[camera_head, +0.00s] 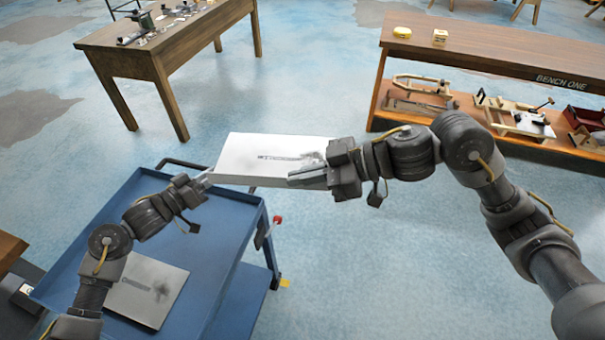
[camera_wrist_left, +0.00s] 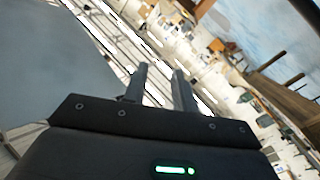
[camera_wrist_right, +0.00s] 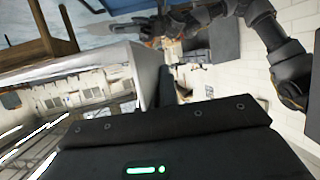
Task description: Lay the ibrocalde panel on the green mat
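A pale grey panel (camera_head: 262,152), with a small dark drawing or label and a smudge on top, is held roughly level in the air beyond the blue cart's far right corner. Its lettering is too small to read. My right gripper (camera_head: 305,174) has its fingers on the panel's right end and looks shut on it. A second grey panel (camera_head: 140,291) lies on the cart. I see no green mat.
The blue cart (camera_head: 103,207) stands at the lower left, under my left arm. A wooden table (camera_head: 150,62) with metal parts is at the back left. A bench marked BENCH ONE (camera_head: 490,55) stands at the back right, with frames on its lower shelf. The floor between is clear.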

